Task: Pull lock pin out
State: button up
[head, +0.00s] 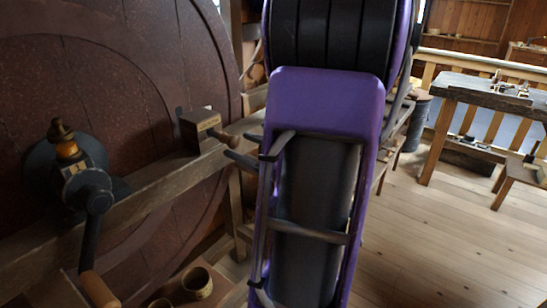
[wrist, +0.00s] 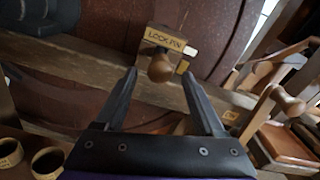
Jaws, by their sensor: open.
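The lock pin's block (wrist: 168,40), with a yellow "LOCK PIN" label, is on a wooden beam in the wrist view. A rounded wooden knob (wrist: 160,66) sticks out from it towards me. In the head view the block (head: 197,128) is left of my arm, with the knob (head: 211,134) pointing right. My gripper (wrist: 158,78) is open and empty, its fingertips to either side of the knob in the wrist view. In the head view my gripper (head: 234,148) is just right of the knob. I cannot tell how much gap is left.
A large dark red wheel (head: 130,60) stands behind the beam. A crank (head: 95,205) with a wooden handle is at the left. Small cups (head: 197,282) stand below. A workbench (head: 490,92) is at the far right, with open floor before it.

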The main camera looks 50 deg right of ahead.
jog(key=s+d, duration=0.1)
jog(key=s, duration=1.5)
jog(key=shift+s, duration=0.2)
jog(key=shift+d, duration=0.1)
